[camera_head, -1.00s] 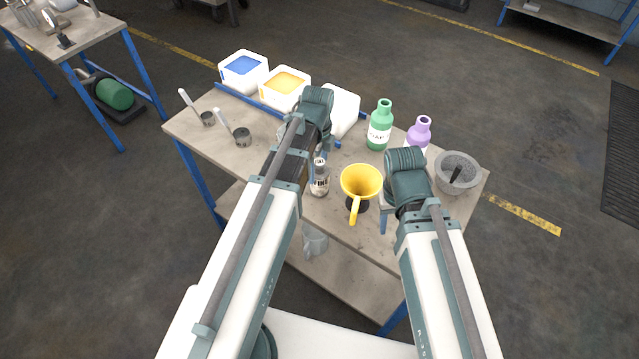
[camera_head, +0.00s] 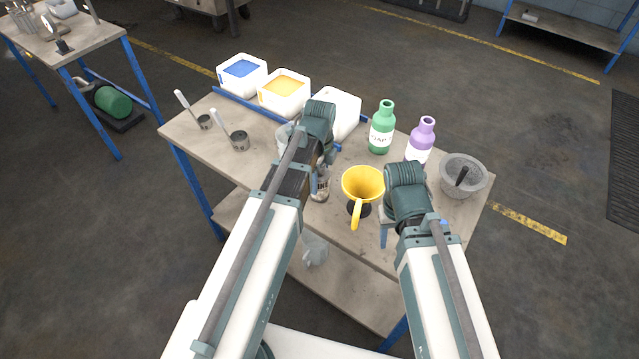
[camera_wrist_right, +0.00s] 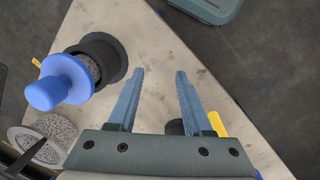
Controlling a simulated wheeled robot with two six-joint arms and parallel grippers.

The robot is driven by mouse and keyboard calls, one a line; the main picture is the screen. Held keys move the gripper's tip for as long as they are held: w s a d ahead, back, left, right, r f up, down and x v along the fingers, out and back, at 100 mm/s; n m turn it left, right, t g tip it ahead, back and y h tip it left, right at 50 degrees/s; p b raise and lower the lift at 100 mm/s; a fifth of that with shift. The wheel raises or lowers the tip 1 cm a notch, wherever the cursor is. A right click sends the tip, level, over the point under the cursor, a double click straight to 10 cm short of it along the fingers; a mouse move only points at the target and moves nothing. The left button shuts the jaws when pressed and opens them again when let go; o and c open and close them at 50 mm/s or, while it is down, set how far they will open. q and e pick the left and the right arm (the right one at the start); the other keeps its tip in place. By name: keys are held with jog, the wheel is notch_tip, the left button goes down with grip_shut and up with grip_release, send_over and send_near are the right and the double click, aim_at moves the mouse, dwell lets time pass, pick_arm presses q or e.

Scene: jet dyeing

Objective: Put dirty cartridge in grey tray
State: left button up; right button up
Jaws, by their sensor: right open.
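I cannot make out a grey tray, and I cannot say for sure which thing is the dirty cartridge. In the right wrist view a black round holder (camera_wrist_right: 121,62) with grey speckled material inside sits on the table, with a blue knobbed piece (camera_wrist_right: 62,82) beside or over it. My right gripper (camera_wrist_right: 160,73) is open and empty, its fingers above bare tabletop, apart from both. In the head view my right arm hides that area. My left gripper (camera_head: 325,165) is beside a small labelled bottle (camera_head: 320,187), its fingers mostly hidden by my arm.
A yellow funnel (camera_head: 362,182) stands between my arms. Green (camera_head: 381,130) and purple (camera_head: 421,140) bottles and a stone mortar (camera_head: 475,180) stand behind and right. Blue (camera_head: 241,76) and yellow (camera_head: 284,93) dye containers line the back. Ladles (camera_head: 238,141) lie left.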

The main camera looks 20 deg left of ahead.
pick_arm(q)
grip_shut()
